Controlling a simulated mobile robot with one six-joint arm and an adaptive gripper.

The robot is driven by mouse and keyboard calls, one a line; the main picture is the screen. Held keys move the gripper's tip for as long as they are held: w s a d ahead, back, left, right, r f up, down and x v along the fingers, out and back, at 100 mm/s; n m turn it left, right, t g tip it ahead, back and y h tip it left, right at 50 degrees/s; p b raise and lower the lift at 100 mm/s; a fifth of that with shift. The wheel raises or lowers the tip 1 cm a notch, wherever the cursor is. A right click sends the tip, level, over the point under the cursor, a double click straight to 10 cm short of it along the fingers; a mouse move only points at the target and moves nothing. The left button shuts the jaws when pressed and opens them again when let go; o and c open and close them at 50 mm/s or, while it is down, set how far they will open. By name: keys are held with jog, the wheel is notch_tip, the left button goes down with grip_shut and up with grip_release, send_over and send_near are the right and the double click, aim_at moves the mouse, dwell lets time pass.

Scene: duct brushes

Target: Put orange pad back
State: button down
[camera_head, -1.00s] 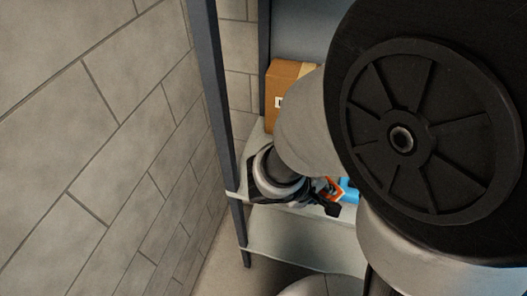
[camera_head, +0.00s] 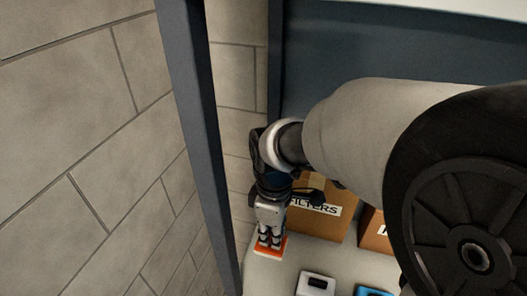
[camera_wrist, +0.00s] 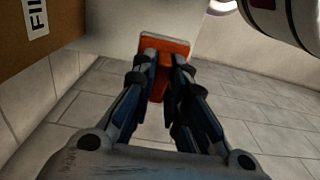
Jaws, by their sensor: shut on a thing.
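The orange pad (camera_head: 270,249) is between my gripper's fingertips at the left end of the pale shelf. My gripper (camera_head: 269,237) points down and is shut on it. In the wrist view the orange pad (camera_wrist: 164,48) shows beyond and between the two fingers, and my gripper (camera_wrist: 163,62) hides part of it. The pad appears at or just above the shelf surface; I cannot tell whether it touches.
A cardboard box labelled FILTERS (camera_head: 322,212) stands right beside my gripper. Another box (camera_head: 375,232) is further right. A white item (camera_head: 316,284) and a blue item (camera_head: 373,292) lie in front on the shelf. A dark shelf post (camera_head: 199,120) rises at the left.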

jog(key=shift+s+f+b, duration=0.2)
jog(key=shift+f+b, duration=2.15)
jog(key=shift+f, duration=7.25)
jog(key=c, duration=2.1)
grip_release()
jog(key=shift+f, duration=0.1)
jog(key=o, duration=0.5)
